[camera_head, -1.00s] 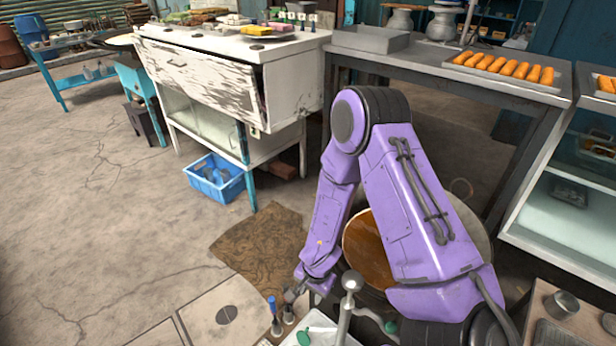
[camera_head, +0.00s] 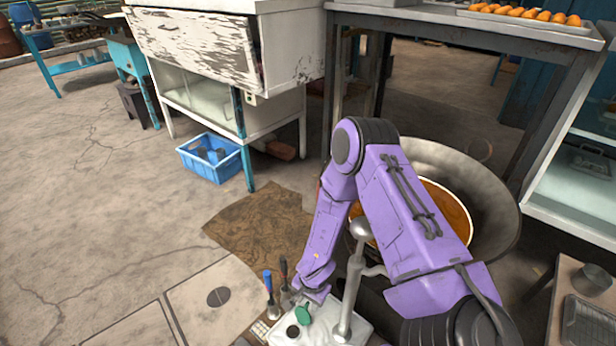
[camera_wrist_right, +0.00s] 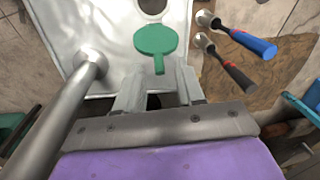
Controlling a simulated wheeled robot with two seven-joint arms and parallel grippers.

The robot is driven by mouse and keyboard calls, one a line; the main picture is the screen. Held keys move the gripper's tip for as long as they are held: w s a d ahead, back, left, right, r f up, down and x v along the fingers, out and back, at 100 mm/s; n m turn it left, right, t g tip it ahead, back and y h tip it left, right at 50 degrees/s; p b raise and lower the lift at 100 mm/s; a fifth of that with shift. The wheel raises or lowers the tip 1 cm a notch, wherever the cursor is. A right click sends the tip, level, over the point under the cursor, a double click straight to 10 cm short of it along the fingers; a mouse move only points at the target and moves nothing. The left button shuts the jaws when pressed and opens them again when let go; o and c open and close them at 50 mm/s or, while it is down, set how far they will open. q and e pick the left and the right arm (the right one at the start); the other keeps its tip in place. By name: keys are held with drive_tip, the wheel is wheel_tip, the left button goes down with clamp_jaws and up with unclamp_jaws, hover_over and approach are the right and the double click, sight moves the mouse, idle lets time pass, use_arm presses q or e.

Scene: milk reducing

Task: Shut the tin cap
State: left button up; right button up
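The tin (camera_head: 363,328) is a pale, light-topped container at the bottom of the head view, with a metal pump pipe (camera_head: 350,285) rising from it. Its green round cap (camera_head: 303,315) has a small tab and lies beside the dark round opening (camera_head: 292,331), leaving the opening uncovered. In the wrist view the cap (camera_wrist_right: 155,40) is just ahead of my right gripper (camera_wrist_right: 158,88), its tab pointing between the fingers. The right gripper (camera_head: 316,292) is open, with nothing visible between its fingers. My left gripper is not in view.
Blue-handled (camera_head: 268,282) and dark-handled (camera_head: 284,270) tools stand beside the tin. The pump pipe (camera_wrist_right: 60,110) rises close to the left of my right gripper. A large pan (camera_head: 490,190) of orange-brown liquid sits behind my arm. A brown mat (camera_head: 255,225) lies on the floor.

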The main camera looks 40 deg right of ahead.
drive_tip(key=shift+f, duration=0.45)
clamp_jaws()
drive_tip(key=shift+w, duration=0.1)
idle(1.0)
